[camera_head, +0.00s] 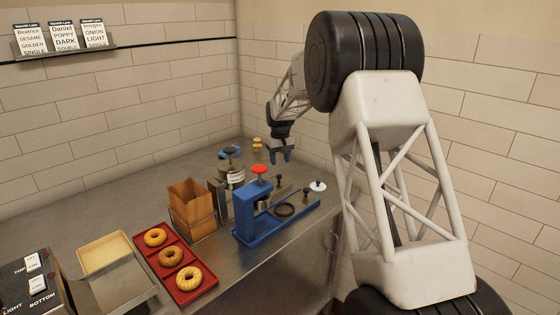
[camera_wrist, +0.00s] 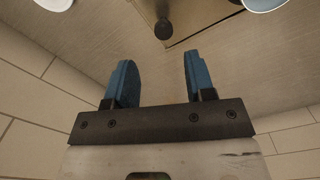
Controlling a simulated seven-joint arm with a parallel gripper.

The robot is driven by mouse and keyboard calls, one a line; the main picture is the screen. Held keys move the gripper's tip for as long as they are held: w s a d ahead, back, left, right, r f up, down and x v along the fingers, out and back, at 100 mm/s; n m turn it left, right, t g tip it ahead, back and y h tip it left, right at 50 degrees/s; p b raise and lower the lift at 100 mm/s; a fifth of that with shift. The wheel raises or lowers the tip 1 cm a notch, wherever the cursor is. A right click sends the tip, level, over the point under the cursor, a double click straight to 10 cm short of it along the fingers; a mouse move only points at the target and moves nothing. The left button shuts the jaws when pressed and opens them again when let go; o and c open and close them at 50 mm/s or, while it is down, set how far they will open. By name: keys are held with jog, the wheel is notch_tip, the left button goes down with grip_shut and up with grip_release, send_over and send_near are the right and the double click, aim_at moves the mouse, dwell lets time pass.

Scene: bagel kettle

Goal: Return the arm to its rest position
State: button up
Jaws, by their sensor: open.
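My gripper (camera_head: 282,155) hangs from my white arm above the back right of the metal counter. In the wrist view its two blue fingers (camera_wrist: 160,85) stand apart with nothing between them. Below and in front of it on the counter stands a blue press (camera_head: 262,222) with a red knob on top. The gripper is apart from everything around it in the head view.
A red tray (camera_head: 152,256) holds bagels. Nearby are a brown paper bag (camera_head: 192,205) in a stand, a beige tray (camera_head: 104,252) and a control box (camera_head: 35,285). Order cards (camera_head: 62,36) stand on a wall shelf. Tiled walls close in the back and right.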

jog(key=shift+s+d+r, duration=0.25)
jog(key=shift+s+r, duration=0.2)
jog(key=shift+r, duration=0.05)
jog(key=s+d+r+m, duration=0.1)
jog(key=s+d+r, duration=0.35)
jog(key=s, duration=0.55)
jog(key=s+d+r+t, duration=0.1)
jog(key=s+d+r, duration=0.2)
jog(key=s+r, duration=0.5)
jog(key=s+d+r+m, duration=0.1)
jog(key=s+d+r, duration=0.25)
jog(key=s, duration=0.85)
jog(key=s+d+f+m, duration=0.1)
jog(key=s+d+f, duration=0.1)
jog(key=s, duration=0.9)
jog(key=s+d+f+t, duration=0.1)
jog(key=s+d+f, duration=0.1)
jog(key=s, duration=1)
jog(key=s+d+f+m, duration=0.1)
jog(key=s+d+f, duration=0.1)
jog(key=s, duration=1)
jog(key=shift+d+m+t, duration=0.25)
jog(key=shift+m+t, duration=0.05)
